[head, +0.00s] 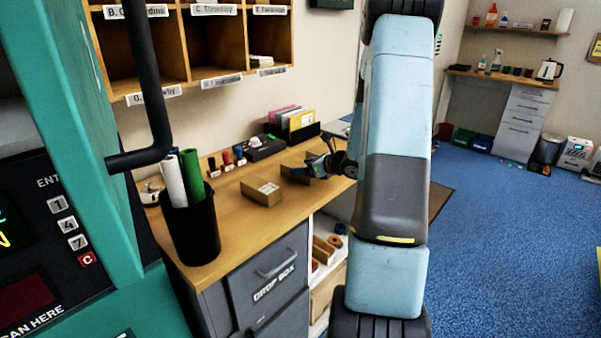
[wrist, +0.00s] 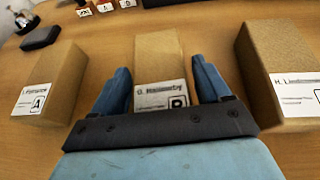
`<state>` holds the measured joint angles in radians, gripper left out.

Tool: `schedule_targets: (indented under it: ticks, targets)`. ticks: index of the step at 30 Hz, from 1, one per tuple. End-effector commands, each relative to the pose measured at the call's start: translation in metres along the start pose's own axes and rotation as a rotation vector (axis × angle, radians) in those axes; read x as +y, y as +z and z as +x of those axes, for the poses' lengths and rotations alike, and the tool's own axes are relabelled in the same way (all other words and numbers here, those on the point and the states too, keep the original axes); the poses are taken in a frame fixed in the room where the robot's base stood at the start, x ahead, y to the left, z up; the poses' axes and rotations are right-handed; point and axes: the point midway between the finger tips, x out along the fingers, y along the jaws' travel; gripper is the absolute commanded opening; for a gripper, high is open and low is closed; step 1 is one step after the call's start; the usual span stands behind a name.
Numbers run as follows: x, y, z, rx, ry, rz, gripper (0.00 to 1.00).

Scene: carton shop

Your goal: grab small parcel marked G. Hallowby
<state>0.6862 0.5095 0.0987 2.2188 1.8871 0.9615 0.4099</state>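In the wrist view my gripper (wrist: 161,72) is open, with one blue finger on each side of a small brown parcel (wrist: 158,58). Its white label starts with what looks like G or O; the rest of the name is too blurred to read surely. Narrow gaps show between the parcel and both fingers. Another parcel (wrist: 52,82) lies to the left, with a letter A on its label. A third parcel (wrist: 283,70) lies to the right, labelled H. and a longer name. In the head view my gripper (head: 322,163) is low over the wooden counter (head: 235,222), beside brown parcels (head: 262,191).
A black bin with rolls (head: 190,228) stands at the counter's left front. Stamps (head: 226,158), a dark device (head: 262,147) and a file holder (head: 298,125) line the back. Labelled pigeonholes (head: 215,45) hang above. Blue floor at right is open.

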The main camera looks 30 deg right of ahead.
Motion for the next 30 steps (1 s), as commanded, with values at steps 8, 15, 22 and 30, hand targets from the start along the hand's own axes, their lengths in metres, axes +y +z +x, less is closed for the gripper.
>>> schedule_targets:
  ticks: [8, 15, 22, 30]
  targets:
    - [0.000, 0.000, 0.000, 0.000, 0.000, 0.000, 0.49]
    - [0.000, 0.000, 0.000, -0.001, -0.001, 0.000, 0.29]
    - [0.000, 0.001, -0.001, -0.001, -0.001, -0.001, 0.29]
    - [-0.001, 0.025, -0.010, -0.003, -0.001, -0.005, 0.29]
